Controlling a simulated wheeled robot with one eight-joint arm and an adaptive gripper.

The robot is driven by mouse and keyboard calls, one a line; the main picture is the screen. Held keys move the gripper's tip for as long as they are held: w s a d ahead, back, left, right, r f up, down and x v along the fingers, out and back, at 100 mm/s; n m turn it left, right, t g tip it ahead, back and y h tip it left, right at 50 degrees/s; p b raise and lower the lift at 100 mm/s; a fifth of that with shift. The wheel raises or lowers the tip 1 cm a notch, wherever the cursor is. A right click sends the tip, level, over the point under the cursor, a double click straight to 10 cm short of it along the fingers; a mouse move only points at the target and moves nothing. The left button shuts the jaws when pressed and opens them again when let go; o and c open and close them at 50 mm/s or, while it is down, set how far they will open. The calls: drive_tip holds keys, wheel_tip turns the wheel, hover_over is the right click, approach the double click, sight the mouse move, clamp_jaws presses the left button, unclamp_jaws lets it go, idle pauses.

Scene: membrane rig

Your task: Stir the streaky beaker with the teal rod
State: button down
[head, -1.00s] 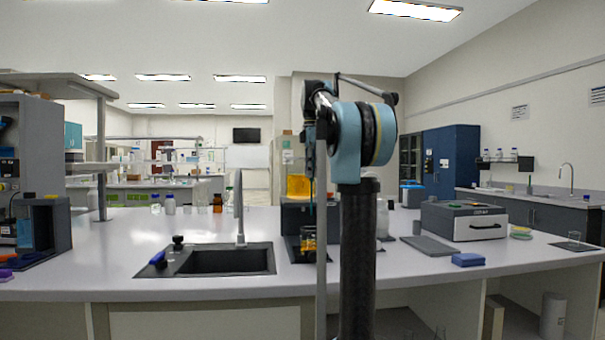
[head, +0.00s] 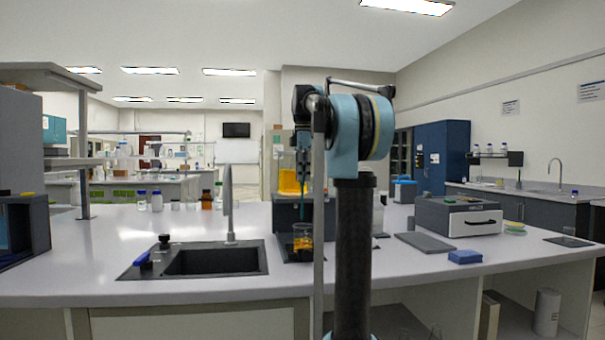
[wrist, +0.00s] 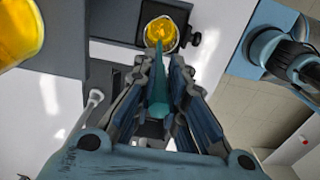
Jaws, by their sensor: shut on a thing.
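My gripper (head: 303,165) is shut on the teal rod (wrist: 159,95), which points down from the fingers. In the wrist view my gripper's fingertips (wrist: 161,62) flank the rod. The streaky beaker (head: 302,241), clear with uneven yellow-orange liquid, stands on a dark base in front of a dark box. It also shows in the wrist view (wrist: 163,24), just beyond the fingertips. The rod's lower end is over or within the beaker's mouth; I cannot tell how deep it reaches.
A yellow vessel (head: 290,181) sits on the dark box (head: 288,212) behind the beaker. A sink (head: 215,261) with a tall tap lies to the left.

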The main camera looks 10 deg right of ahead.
drive_tip(key=shift+f, duration=5.55)
drive_tip(key=shift+d, duration=0.1)
